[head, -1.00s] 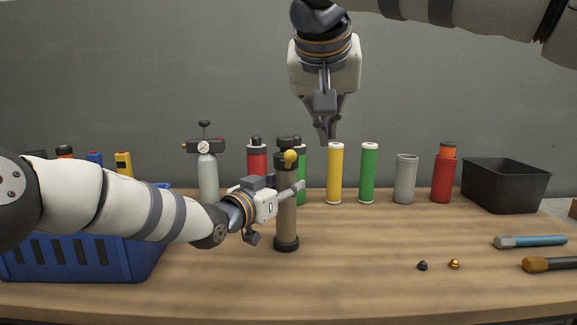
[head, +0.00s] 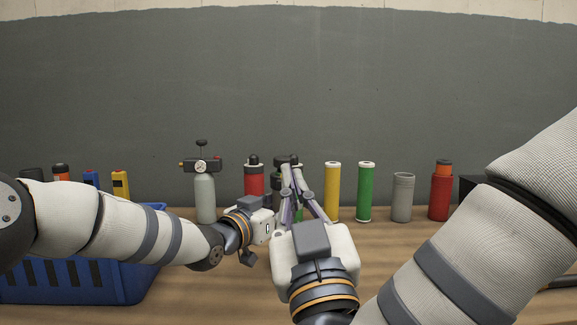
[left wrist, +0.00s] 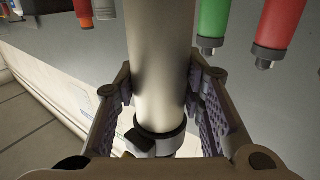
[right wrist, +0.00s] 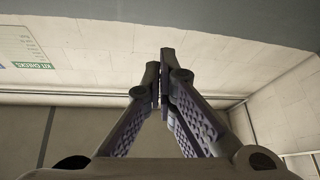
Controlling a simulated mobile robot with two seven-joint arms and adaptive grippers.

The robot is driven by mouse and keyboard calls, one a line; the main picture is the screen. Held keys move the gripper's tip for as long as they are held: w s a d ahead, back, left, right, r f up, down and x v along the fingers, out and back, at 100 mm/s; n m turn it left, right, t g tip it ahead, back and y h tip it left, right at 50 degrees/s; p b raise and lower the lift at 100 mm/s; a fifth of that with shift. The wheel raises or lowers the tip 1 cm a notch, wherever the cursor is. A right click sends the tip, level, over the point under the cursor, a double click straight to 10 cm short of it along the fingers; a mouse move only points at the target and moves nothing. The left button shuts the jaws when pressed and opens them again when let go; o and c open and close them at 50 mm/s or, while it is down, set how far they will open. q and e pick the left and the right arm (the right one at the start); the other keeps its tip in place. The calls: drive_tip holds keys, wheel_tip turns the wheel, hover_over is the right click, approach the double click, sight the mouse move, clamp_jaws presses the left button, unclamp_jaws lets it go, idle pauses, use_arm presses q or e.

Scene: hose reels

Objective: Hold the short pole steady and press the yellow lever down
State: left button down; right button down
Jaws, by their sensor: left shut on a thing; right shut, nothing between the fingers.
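The short pole is a tan cylinder with dark ends. In the head view only its dark top (head: 285,160) shows clearly; my right gripper covers most of the rest. The yellow lever near its top is hidden there now. My left gripper (left wrist: 160,82) is shut around the pole's shaft (left wrist: 160,45) in the left wrist view, a finger on each side. My right gripper (head: 291,170) is shut and empty, its fingers pointing up and away in front of the pole's upper part. I cannot tell whether it touches the lever. The right wrist view shows neither pole nor lever.
Close behind stand a red cylinder (head: 253,181), a yellow one (head: 332,192), a green one (head: 365,192), a grey one (head: 402,198) and a grey bottle with a gauge (head: 205,197). A blue crate (head: 80,283) is at the left.

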drive_tip(key=w, duration=0.9)
drive_tip(key=shift+w+a+r, duration=0.2)
drive_tip(key=shift+a+r, duration=0.1)
drive_tip(key=shift+r, duration=0.1)
drive_tip(key=shift+s+f, duration=0.35)
drive_tip(key=shift+f, duration=0.25)
drive_tip(key=w+f+v, duration=0.1)
drive_tip(key=f+v, duration=0.1)
drive_tip(key=v, duration=1.3)
drive_tip(key=shift+w+f, duration=0.2)
drive_tip(key=shift+f, duration=0.1)
